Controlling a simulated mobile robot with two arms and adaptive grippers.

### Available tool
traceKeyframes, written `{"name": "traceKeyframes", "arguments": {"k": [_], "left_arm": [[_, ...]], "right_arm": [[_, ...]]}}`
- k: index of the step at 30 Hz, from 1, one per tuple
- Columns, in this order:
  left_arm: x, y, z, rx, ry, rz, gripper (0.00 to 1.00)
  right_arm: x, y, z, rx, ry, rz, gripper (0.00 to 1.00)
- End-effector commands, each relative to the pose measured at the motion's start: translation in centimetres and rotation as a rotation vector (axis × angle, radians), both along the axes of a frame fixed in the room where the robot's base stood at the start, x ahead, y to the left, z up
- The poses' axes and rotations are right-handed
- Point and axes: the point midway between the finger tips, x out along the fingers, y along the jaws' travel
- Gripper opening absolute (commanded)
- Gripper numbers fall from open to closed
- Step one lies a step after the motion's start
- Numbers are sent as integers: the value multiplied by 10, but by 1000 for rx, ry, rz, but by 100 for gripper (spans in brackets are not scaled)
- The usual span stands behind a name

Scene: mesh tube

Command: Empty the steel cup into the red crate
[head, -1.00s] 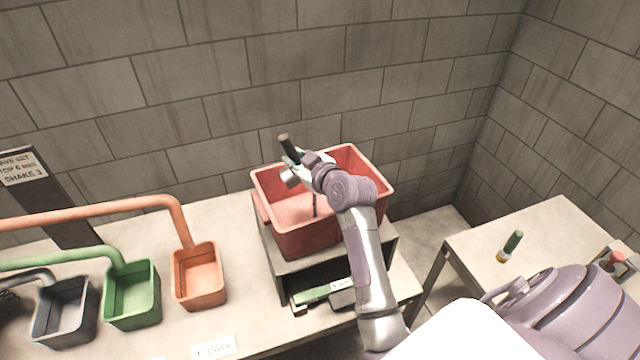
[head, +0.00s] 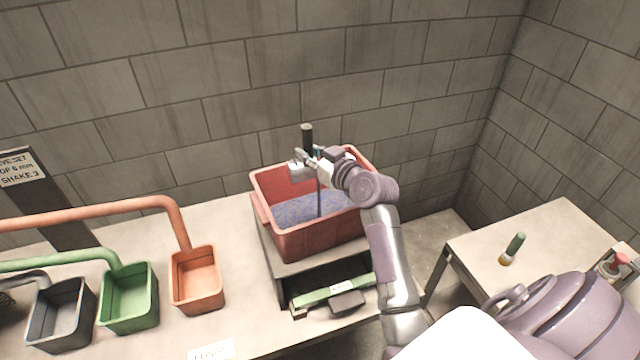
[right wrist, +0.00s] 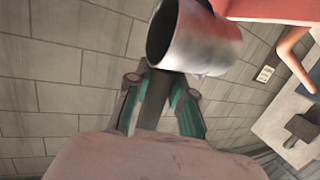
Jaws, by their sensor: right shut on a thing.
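The red crate (head: 315,244) stands on a small stand at the back of the bench. Blue-violet material (head: 297,211) covers its floor. My right gripper (head: 319,163) is over the crate, shut on the dark handle (head: 307,137) of the steel cup. In the right wrist view the steel cup (right wrist: 205,42) is tipped on its side, its dark mouth towards the left; its handle (right wrist: 153,100) lies between the green finger pads. A thin dark vertical streak (head: 318,198) runs from below the gripper into the crate. The cup's inside is too dark to read. My left gripper is out of view.
A stand (head: 285,268) under the crate holds a green-topped item. A side table (head: 545,232) at right bears a green-capped vial (head: 513,247).

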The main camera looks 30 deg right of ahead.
Motion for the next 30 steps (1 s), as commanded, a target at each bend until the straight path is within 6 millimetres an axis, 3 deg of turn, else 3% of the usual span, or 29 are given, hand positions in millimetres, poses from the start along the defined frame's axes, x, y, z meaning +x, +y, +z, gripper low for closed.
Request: {"name": "traceKeyframes", "arguments": {"k": [17, 30], "left_arm": [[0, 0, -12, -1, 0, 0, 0], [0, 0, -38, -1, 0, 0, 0]], "right_arm": [[-3, -11, 1, 143, -37, 0, 0], [-7, -28, -2, 374, -95, -1, 0]]}}
